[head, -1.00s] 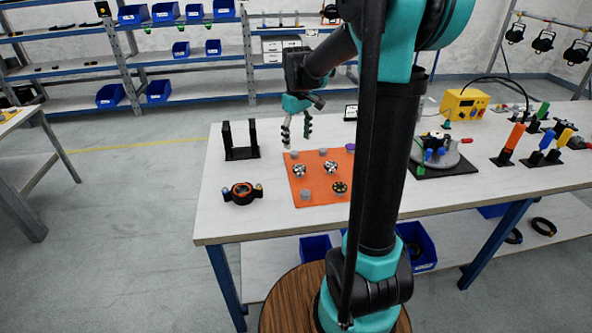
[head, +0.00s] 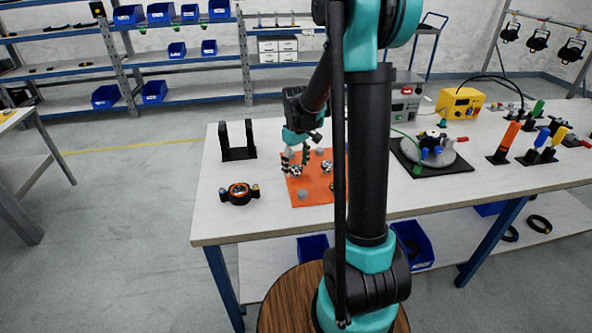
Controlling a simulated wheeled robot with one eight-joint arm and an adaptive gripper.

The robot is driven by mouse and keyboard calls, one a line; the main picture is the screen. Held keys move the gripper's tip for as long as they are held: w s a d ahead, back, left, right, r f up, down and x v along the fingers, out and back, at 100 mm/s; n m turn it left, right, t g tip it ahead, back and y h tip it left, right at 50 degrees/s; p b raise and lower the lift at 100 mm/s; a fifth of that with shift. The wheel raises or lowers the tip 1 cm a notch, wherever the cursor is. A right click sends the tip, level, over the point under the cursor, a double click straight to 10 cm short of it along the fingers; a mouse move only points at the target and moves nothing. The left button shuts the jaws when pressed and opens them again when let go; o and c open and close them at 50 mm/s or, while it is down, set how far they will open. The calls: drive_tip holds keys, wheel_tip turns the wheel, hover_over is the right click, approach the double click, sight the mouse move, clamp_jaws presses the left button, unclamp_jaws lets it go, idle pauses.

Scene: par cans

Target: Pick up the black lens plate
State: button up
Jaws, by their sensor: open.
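On the orange mat (head: 312,190) lie small round plates studded with lens-like dots. One silver-and-black plate (head: 296,171) is at the mat's left, just below my gripper (head: 295,161). A second similar plate (head: 327,167) lies to its right, partly hidden by my arm. A darker plate with yellowish dots, seen a second ago at the mat's right front, is now mostly hidden behind my arm. I cannot tell for sure which is the black lens plate. My gripper is open and points down, its fingers close around or above the left plate; contact cannot be made out.
Grey cylinders stand on the mat, one at the front (head: 302,194). A black two-post stand (head: 237,152) and a black ring fixture (head: 239,194) are to the left. A turntable fixture (head: 432,156) and a yellow box (head: 461,103) are to the right. The table's front left is clear.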

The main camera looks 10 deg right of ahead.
drive_tip(key=c, duration=1)
